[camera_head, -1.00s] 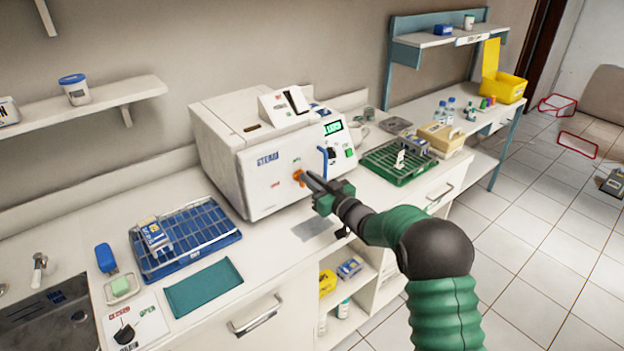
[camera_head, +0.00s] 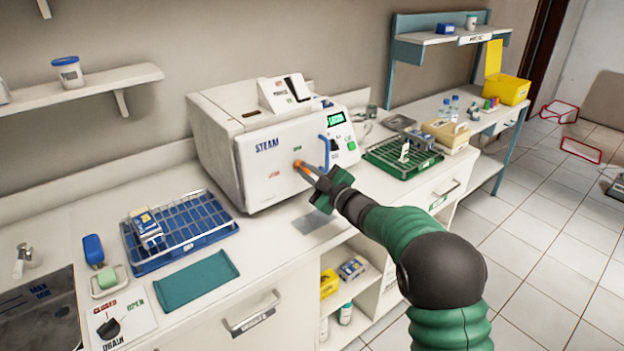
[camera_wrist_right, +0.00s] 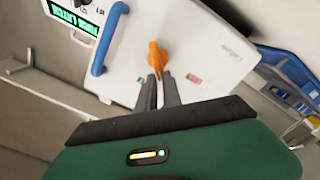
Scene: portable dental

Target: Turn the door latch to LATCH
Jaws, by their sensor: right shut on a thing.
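The white steam sterilizer (camera_head: 272,150) stands on the counter against the wall. Its door latch, a small orange knob (camera_wrist_right: 157,57), sits on the door front between a green label and a red label. The latch also shows in the head view (camera_head: 298,164), partly hidden by the fingers. My right gripper (camera_head: 308,170) reaches in from the lower right and is shut on the orange latch. In the wrist view its grey fingertips (camera_wrist_right: 158,79) meet the base of the knob. A blue door handle (camera_wrist_right: 108,40) is beside the latch. My left gripper is not in view.
A blue wire rack (camera_head: 185,235) with a box and a teal cloth (camera_head: 197,281) lie left of the sterilizer. A green rack (camera_head: 390,160) is to its right. A label card with a black knob (camera_head: 108,328) is at the front left. The display (camera_wrist_right: 75,20) shows green text.

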